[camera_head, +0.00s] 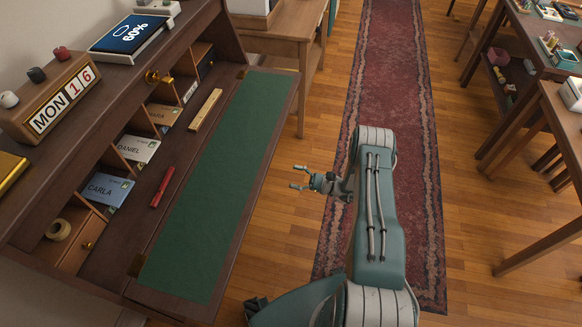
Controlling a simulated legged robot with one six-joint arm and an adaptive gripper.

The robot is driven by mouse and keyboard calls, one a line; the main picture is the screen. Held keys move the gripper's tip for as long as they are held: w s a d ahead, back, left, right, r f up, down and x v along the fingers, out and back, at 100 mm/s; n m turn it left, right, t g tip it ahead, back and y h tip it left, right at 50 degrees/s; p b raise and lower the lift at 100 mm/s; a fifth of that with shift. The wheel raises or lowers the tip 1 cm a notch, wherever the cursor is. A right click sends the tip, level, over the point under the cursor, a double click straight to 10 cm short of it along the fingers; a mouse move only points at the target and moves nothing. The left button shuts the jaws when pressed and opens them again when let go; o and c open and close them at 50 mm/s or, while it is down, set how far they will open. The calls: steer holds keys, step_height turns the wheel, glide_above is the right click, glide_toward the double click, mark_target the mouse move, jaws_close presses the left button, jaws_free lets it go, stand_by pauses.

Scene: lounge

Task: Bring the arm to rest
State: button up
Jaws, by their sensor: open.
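My gripper (297,177) is open and empty, with its two fingers apart and pointing left. It is held over the wooden floor, just right of the desk's green writing surface (219,180), and touches nothing that I can see. My arm (380,215) reaches up from the bottom of the picture over the red rug, bends at its far end, and the wrist turns left to the gripper.
The desk at left holds envelopes (108,188) in slots, a red pen (162,187), a wooden ruler (205,110) and a calendar block (55,100). Tables (565,125) stand at right. A smaller table (285,45) stands behind. The rug (395,60) is clear ahead.

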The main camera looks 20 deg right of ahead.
steer(key=s+a+r+n+g+h, duration=0.1)
steer(key=a+r+n+g+h, duration=0.2)
steer(key=r, duration=0.5)
steer(key=s+a+r+n+g+h, duration=0.1)
steer(key=a+r+n+g, duration=0.3)
steer(key=r, duration=0.5)
steer(key=s+a+r+n+g+h, duration=0.15)
steer(key=r+n+g, duration=0.25)
steer(key=r, duration=0.4)
steer(key=s+d+r+n+t+h, duration=0.1)
steer(key=s+r+n+t+h, duration=0.2)
steer(key=s+r+h, duration=0.3)
steer(key=s+r+n+t+h, duration=0.4)
steer(key=s+r+h, duration=0.3)
steer(key=s+r, duration=0.4)
steer(key=s+n, duration=0.1)
steer(key=s, duration=0.4)
steer(key=shift+s+d+n, duration=0.15)
steer(key=shift+d+n, duration=0.15)
steer(key=shift+d, duration=0.1)
